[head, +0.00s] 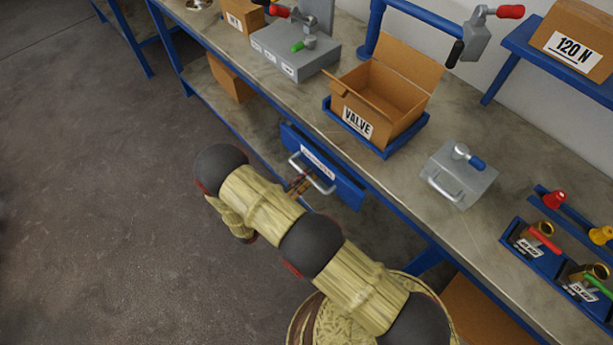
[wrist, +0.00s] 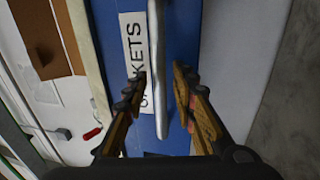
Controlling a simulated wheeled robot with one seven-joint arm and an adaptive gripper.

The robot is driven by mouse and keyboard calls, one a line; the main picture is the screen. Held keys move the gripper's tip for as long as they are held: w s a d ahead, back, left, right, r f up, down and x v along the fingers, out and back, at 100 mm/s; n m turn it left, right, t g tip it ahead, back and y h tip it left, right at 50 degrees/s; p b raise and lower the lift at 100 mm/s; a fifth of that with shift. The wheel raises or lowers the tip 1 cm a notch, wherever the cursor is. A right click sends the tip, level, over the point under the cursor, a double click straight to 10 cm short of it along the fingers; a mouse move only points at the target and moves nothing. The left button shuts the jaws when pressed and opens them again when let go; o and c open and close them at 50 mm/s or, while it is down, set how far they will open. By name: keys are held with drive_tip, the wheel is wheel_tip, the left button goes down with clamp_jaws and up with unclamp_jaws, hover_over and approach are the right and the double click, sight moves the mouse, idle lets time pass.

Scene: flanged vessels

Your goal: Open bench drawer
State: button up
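The bench drawer (head: 343,190) has a blue front and hangs under the bench's front edge in the head view. A silver bar handle (head: 322,184) is fixed across it, and a white label ending in "KETS" (wrist: 132,45) shows in the wrist view. My gripper (wrist: 161,76) is open, with one finger on each side of the handle. I see gaps between the fingers and the bar, so it is not gripped. In the head view my arm hides part of the area below the drawer.
The floor (head: 90,200) to the left is clear.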

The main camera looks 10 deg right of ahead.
drive_tip(key=shift+c, duration=1.2)
drive_tip(key=c, duration=0.4)
clamp_jaws()
